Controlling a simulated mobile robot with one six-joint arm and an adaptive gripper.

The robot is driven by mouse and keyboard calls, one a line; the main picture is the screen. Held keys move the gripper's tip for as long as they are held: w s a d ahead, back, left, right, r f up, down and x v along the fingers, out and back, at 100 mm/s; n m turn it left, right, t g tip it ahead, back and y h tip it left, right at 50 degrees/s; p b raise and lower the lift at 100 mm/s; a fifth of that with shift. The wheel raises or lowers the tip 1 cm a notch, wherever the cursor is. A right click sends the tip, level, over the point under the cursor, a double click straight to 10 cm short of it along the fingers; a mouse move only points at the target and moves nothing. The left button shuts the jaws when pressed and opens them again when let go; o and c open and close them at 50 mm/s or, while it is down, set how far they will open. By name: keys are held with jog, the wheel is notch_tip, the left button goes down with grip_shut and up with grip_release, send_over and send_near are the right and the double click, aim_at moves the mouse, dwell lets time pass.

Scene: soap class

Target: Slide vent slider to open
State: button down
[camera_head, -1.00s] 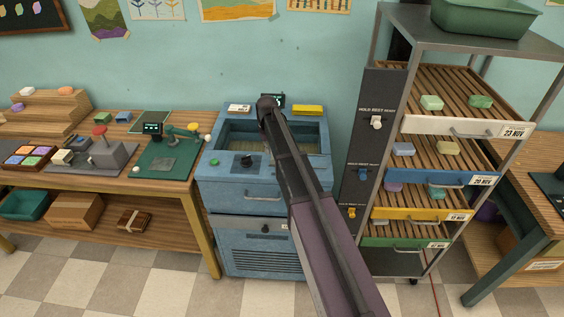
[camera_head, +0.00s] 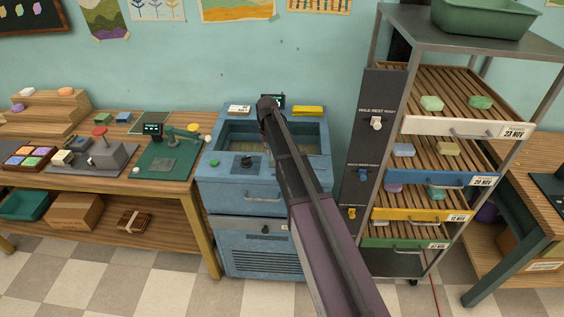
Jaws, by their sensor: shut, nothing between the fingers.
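The blue unit (camera_head: 212,203) stands against the wall, with an open basin on top. The knob sits near the middle of the visible strip; the strip's right end is partly behind my arm. I cannot read whether the vent is open. My dark arm reaches up from the bottom and bends above the basin. My gripper is hidden behind the arm.
A front handle (camera_head: 262,199) juts out above the strip. A rack panel on the right has white (camera_head: 376,123), blue (camera_head: 363,174) and yellow (camera_head: 352,212) knobs. Soap shelves stand beside it. A wooden workbench (camera_head: 110,185) is at left. The checkered floor before the unit is clear.

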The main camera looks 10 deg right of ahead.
jog(key=shift+d, duration=0.25)
